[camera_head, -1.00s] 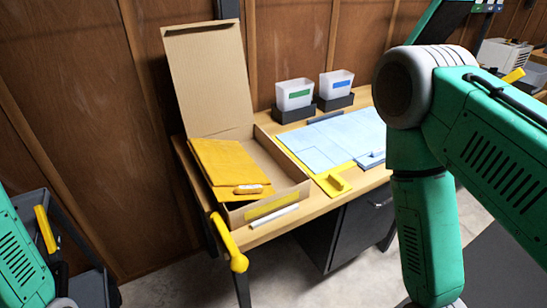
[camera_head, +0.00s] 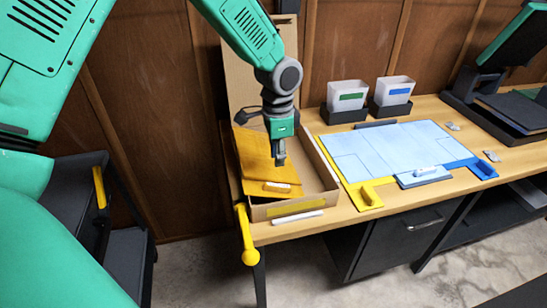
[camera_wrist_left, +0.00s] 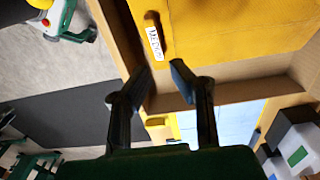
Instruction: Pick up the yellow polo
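The yellow polo (camera_head: 257,160) lies folded in the open cardboard box (camera_head: 322,186), with a small tan-and-white tag (camera_head: 277,187) near its front edge. My left gripper (camera_head: 280,161) points down into the box, over the polo's right side. In the left wrist view the polo (camera_wrist_left: 235,30) fills the top, and the tag shows there too (camera_wrist_left: 154,38). The two dark fingers of the left gripper (camera_wrist_left: 161,73) are apart with nothing between them. Whether the fingertips touch the cloth cannot be told. My right gripper is not in view.
The box's lid (camera_head: 238,88) stands up behind it. Right of it lie a light-blue mat (camera_head: 385,150) with yellow and blue corner pieces and two white bins (camera_head: 347,93) (camera_head: 393,89) in dark holders. A yellow handle (camera_head: 246,237) hangs at the table's front left corner.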

